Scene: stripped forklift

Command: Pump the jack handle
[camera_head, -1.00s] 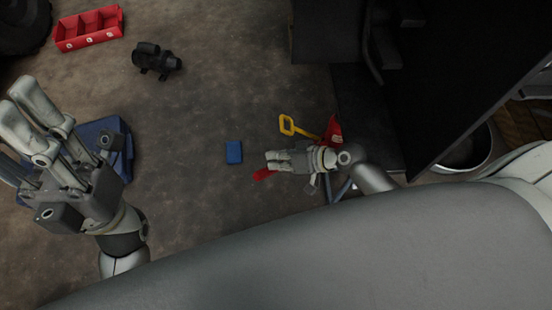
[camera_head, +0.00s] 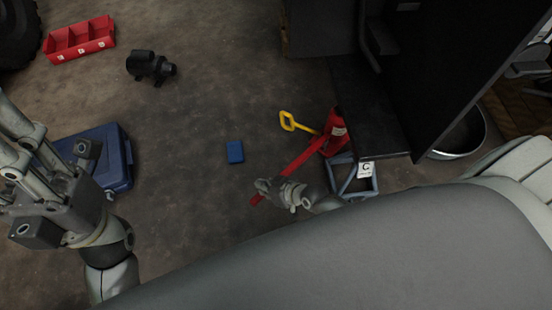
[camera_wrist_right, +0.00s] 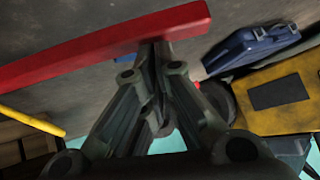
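The red jack (camera_head: 336,130) stands on the floor right of centre in the head view. Its long red handle (camera_head: 302,162) slants down to the left, with its free end near my right gripper (camera_head: 262,186). In the right wrist view the handle (camera_wrist_right: 100,45) crosses the top of the picture. The fingers of my right gripper (camera_wrist_right: 155,48) are closed together, with their tips against the handle's lower edge; the bar does not show between them. My left gripper (camera_head: 12,135) is at the left edge of the head view, apart from the jack, fingers spread, partly cut off.
A yellow loop handle (camera_head: 288,121) is beside the jack. A blue-grey frame (camera_head: 352,180) stands below it. A small blue block (camera_head: 235,152), a blue case (camera_head: 108,150), a black part (camera_head: 150,64) and a red tray (camera_head: 80,40) lie on the floor. Dark panels rise at right.

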